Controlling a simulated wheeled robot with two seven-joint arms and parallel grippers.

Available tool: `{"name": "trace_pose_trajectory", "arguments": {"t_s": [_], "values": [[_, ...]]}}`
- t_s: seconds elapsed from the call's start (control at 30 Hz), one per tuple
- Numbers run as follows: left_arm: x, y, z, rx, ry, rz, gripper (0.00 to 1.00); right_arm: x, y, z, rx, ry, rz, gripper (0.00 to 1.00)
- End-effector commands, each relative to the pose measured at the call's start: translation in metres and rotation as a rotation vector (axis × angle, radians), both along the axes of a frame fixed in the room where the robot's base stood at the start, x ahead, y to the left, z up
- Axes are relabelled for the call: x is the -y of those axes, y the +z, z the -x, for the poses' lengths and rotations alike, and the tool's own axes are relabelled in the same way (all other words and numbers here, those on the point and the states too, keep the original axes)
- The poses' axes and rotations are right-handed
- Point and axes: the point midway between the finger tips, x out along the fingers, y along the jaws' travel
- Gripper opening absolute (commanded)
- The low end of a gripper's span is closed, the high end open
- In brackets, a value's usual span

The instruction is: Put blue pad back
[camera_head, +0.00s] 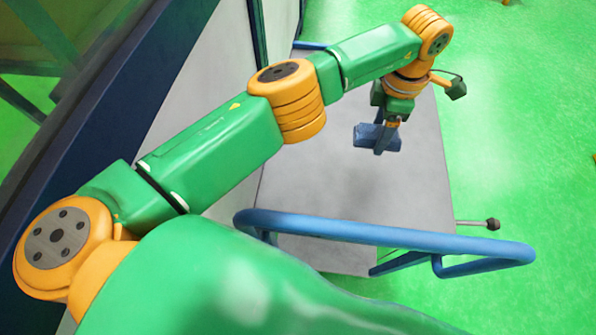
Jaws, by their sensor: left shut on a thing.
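The blue pad (365,135) is a small dark blue block in my left gripper (380,146). My left arm comes in from the left and reaches over the grey cart top, with the gripper pointing down. The gripper is shut on the pad and holds it over the far part of the cart top. A soft dark shadow lies on the surface below the pad, and the pad looks raised above it. My right gripper is not in view.
The grey cart top (345,205) is otherwise bare. A blue tubular handle (390,234) runs along its near end, and a rod with a dark knob (492,224) sticks out at right. A dark blue frame (100,110) stands at left. Green floor (530,140) is open at right.

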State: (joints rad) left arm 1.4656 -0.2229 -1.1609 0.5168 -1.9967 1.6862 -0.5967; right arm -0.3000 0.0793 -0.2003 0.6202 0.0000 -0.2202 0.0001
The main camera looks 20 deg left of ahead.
Motion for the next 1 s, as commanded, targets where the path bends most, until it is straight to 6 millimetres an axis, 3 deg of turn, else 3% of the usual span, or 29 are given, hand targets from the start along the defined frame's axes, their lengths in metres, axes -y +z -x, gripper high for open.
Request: {"name": "trace_pose_trajectory", "arguments": {"t_s": [0.2, 0.47, 0.6, 0.7, 0.87, 1.0], "values": [[-0.017, -0.016, 0.014, 0.003, -0.002, 0.0, 0.27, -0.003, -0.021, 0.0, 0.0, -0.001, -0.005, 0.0], [-0.06, -0.037, 0.055, -0.004, 0.004, -0.002, 0.27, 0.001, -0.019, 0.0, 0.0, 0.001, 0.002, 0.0], [-0.084, -0.075, 0.078, -0.005, 0.005, -0.004, 0.27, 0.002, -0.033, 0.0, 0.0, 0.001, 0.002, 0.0], [-0.093, -0.09, 0.088, -0.002, 0.003, -0.003, 0.27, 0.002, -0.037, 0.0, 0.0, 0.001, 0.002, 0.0], [-0.101, -0.103, 0.095, -0.001, 0.001, -0.002, 0.27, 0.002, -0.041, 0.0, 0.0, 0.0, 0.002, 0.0], [-0.1, -0.134, 0.096, -0.001, 0.001, 0.0, 0.27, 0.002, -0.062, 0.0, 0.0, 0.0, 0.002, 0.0]]}}
